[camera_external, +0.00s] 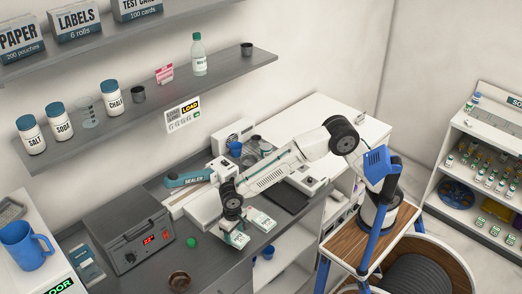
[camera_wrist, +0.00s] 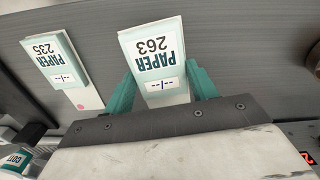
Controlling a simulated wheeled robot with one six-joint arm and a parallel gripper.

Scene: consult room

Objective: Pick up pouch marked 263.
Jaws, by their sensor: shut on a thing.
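The pouch marked 263 (camera_wrist: 153,48) is a white and teal packet printed "PAPER 263". In the wrist view it stands between the two teal fingers of my gripper (camera_wrist: 160,85), which is shut on its sides. In the external view the gripper (camera_external: 236,228) points down at the dark counter, with the pouch (camera_external: 237,240) just below it. I cannot tell whether the pouch touches the counter. A similar pouch marked 235 (camera_wrist: 56,59) lies to the left in the wrist view, apart from the gripper. It appears on the counter right of the gripper in the external view (camera_external: 263,221).
A sealer (camera_external: 188,179) stands behind the gripper. A grey box with a red display (camera_external: 130,240) is to the left, with a green ball (camera_external: 191,242) and a brown round dish (camera_external: 179,281) near it. Shelves (camera_external: 140,105) with jars hang above. A dark pad (camera_external: 287,196) lies at right.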

